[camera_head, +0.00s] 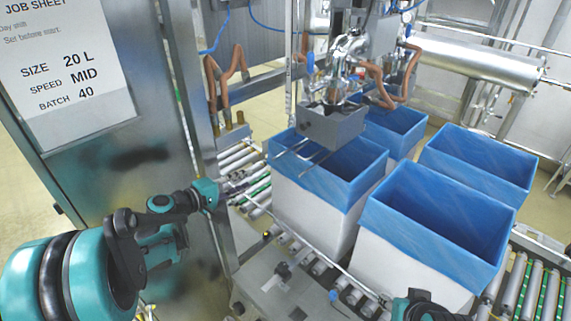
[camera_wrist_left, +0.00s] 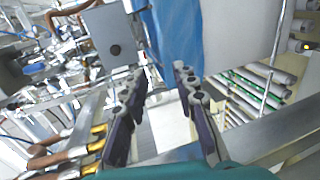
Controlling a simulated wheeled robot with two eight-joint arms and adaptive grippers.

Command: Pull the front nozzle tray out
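The front nozzle tray (camera_head: 335,126) is a grey metal box under the filling nozzle, above the blue-lined mouth of the front left box (camera_head: 325,205). Two thin rods stick out from it to the left. A grey box face with a dark round spot, which looks like the tray, shows at the upper left of the left wrist view (camera_wrist_left: 112,38). My left gripper (camera_head: 238,186) is left of that box and lower than the tray, touching neither. Its fingers stand apart and empty in the left wrist view (camera_wrist_left: 160,74). Only a piece of my right arm shows at the bottom edge.
More blue-lined boxes stand to the right (camera_head: 440,225) and behind (camera_head: 395,125). A steel cabinet with a job sheet (camera_head: 65,65) is at the left. Roller conveyors (camera_head: 245,165) run under the boxes. Brown hoses (camera_head: 225,75) hang near the nozzle.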

